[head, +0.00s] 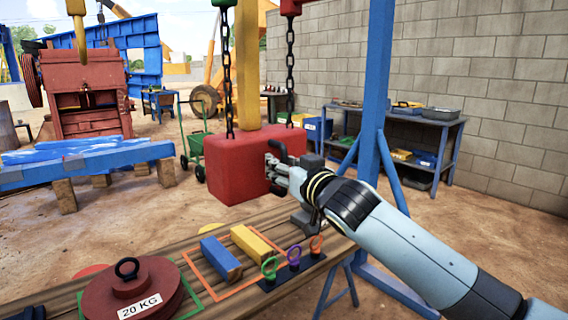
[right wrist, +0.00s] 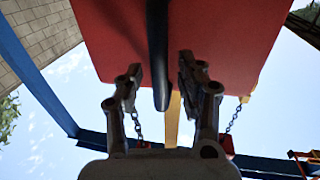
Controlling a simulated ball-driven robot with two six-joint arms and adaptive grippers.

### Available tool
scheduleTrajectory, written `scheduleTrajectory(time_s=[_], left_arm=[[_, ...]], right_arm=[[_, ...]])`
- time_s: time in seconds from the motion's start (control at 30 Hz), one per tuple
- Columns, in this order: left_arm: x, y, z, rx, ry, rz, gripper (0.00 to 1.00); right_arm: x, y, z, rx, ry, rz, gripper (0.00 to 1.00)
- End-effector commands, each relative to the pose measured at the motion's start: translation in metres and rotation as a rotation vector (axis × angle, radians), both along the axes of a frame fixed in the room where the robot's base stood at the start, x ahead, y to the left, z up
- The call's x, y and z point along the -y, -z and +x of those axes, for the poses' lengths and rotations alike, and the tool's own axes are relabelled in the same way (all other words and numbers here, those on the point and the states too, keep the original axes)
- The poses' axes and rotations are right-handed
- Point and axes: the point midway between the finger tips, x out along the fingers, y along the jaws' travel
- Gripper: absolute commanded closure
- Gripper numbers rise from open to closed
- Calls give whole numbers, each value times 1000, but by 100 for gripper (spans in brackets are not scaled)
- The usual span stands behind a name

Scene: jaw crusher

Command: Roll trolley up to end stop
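A red block (head: 240,165) hangs level from two dark chains (head: 290,70) above the wooden bench. The chains run up to a green piece (head: 224,3) and a red piece (head: 291,7) at the top edge; I cannot tell which part is the trolley. No end stop can be made out. A black handle (head: 277,152) is on the block's right side. My right gripper (head: 278,172) is at this handle. In the right wrist view its fingers (right wrist: 160,85) stand open on either side of the handle (right wrist: 158,50), with gaps showing. My left gripper is not in view.
The bench (head: 190,290) holds a 20 KG weight (head: 132,290), blue (head: 221,258) and yellow (head: 250,242) bars and several coloured rings. A blue post (head: 374,90) rises close behind my right arm. A blue shelf table (head: 430,130) stands by the wall.

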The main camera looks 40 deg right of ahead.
Motion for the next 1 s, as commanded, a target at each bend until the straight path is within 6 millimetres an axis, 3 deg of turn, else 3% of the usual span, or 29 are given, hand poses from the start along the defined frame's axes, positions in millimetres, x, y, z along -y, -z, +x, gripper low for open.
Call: scheduleTrajectory(time_s=[0.17,0.47,1.0], left_arm=[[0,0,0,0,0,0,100],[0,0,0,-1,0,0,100],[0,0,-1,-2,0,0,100]], right_arm=[[0,0,0,0,0,0,62],[0,0,0,0,0,0,100],[0,1,-1,-2,0,0,100]])
